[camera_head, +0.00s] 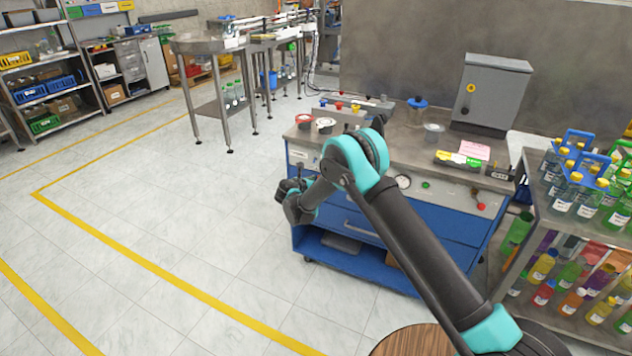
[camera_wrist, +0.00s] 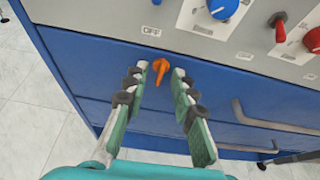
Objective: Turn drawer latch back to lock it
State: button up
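The drawer latch is a small orange knob (camera_wrist: 161,70) on the blue drawer front (camera_wrist: 95,60), just under the grey control panel in the wrist view. Its handle points down and slightly left in that view. My gripper (camera_wrist: 159,72) is open, with its two fingertips on either side of the latch and a gap to it on each side. In the head view my gripper (camera_head: 292,190) is at the left front of the blue cabinet (camera_head: 362,262). The latch is hidden there behind my arm.
The grey panel above the latch carries a blue knob (camera_wrist: 222,8) and red switches (camera_wrist: 312,40). A drawer handle (camera_wrist: 270,122) sticks out to the right. Bottles stand on a shelf (camera_head: 545,222) at the right. The floor left of the cabinet is clear.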

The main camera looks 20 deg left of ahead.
jog(key=d+v, duration=0.1)
jog(key=v, duration=1)
jog(key=shift+s+a+r, duration=0.2)
jog(key=shift+s+a, duration=0.1)
jog(key=shift+a, duration=0.2)
